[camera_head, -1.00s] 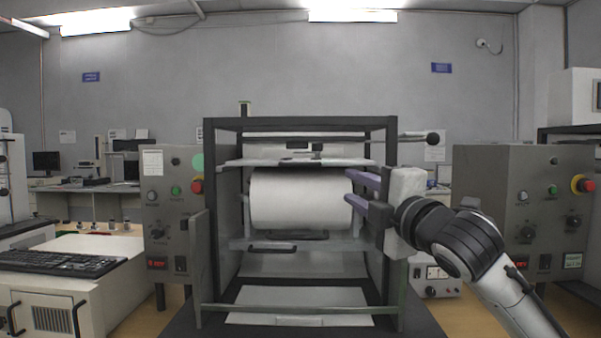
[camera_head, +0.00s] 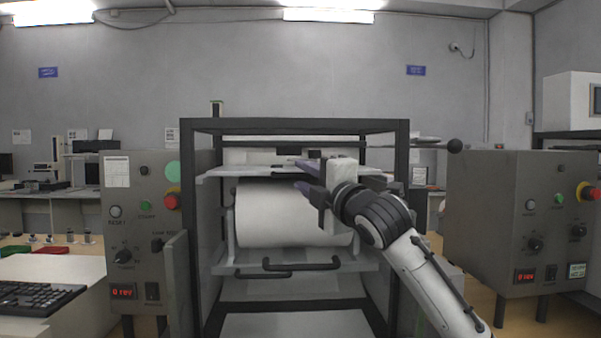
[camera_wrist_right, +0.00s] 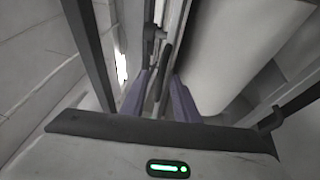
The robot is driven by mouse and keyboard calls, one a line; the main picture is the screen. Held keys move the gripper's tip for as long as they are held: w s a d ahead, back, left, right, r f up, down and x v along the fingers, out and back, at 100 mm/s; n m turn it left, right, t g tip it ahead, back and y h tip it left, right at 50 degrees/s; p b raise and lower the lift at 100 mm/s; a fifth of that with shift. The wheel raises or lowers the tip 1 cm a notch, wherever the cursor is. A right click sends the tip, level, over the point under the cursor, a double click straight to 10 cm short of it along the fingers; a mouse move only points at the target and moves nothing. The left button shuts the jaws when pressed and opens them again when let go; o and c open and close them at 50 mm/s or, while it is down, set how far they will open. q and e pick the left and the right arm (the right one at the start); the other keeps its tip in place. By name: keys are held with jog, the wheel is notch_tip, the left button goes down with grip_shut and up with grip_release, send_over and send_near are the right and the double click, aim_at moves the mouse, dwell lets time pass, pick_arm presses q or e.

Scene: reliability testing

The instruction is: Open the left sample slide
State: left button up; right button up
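The test machine is a dark frame (camera_head: 290,126) around a white drum (camera_head: 268,212). A pale upper board (camera_head: 222,172) lies above the drum. A lower pale ledge (camera_head: 345,262) has dark bar handles (camera_head: 288,263) in front of it. I cannot tell which part is the left sample slide. My right gripper (camera_head: 302,176) reaches in from the right at the upper board, its purple fingers pointing left and apart. In the right wrist view, a dark bar handle (camera_wrist_right: 165,72) shows between the open fingers (camera_wrist_right: 158,98); contact is unclear. My left gripper is out of view.
Grey control boxes stand left (camera_head: 145,235) and right (camera_head: 520,225) of the frame. A keyboard (camera_head: 38,298) lies on a bench at the left. The right frame post is close to my right arm.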

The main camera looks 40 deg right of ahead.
jog(key=shift+x, duration=1.1)
jog(key=c, duration=0.7)
jog(key=shift+r, duration=0.1)
grip_shut()
